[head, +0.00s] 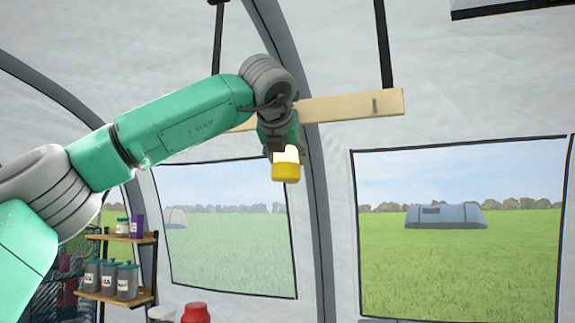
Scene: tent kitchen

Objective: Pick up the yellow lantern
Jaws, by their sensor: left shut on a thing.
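The yellow lantern (286,173) shows in the head view just right of the upper middle. It has a yellow base and a pale, bright upper part. My left gripper (281,150) is directly above it and shut on it, pointing down. The lantern hangs upright in the air in front of the tent wall. The gripper hides its top. My right gripper is not in view.
A wooden bar (350,106) hangs from black straps behind my left wrist. A wooden shelf (115,297) with several jars stands at lower left. A red-lidded container (195,313) shows at the bottom edge. The space right of the lantern is clear.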

